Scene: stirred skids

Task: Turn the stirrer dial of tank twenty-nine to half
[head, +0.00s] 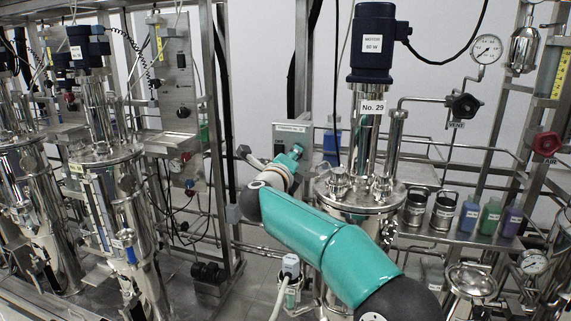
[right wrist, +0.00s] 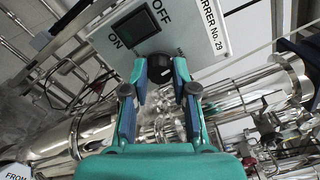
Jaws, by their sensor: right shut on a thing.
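The stirrer control box (head: 292,132) of tank 29 stands left of the tank's column. It also shows in the right wrist view as a grey panel (right wrist: 208,40), tilted in the picture, marked "STIRRER No. 29", with a black ON/OFF switch (right wrist: 134,28). The black dial (right wrist: 160,68) sits on this panel. My right gripper (right wrist: 160,76) is shut on the dial, one fingertip on each side. The dial's setting is too small to read. In the head view my right gripper (head: 293,157) is at the box and hides the dial. My left gripper is not in view.
Tank 29 (head: 335,205) has a steel lid, a "No. 29" label (head: 372,106) and a blue motor (head: 372,45) above. My green right arm passes in front of it. Bottles (head: 490,216) stand on a shelf at right. Other skids fill the left.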

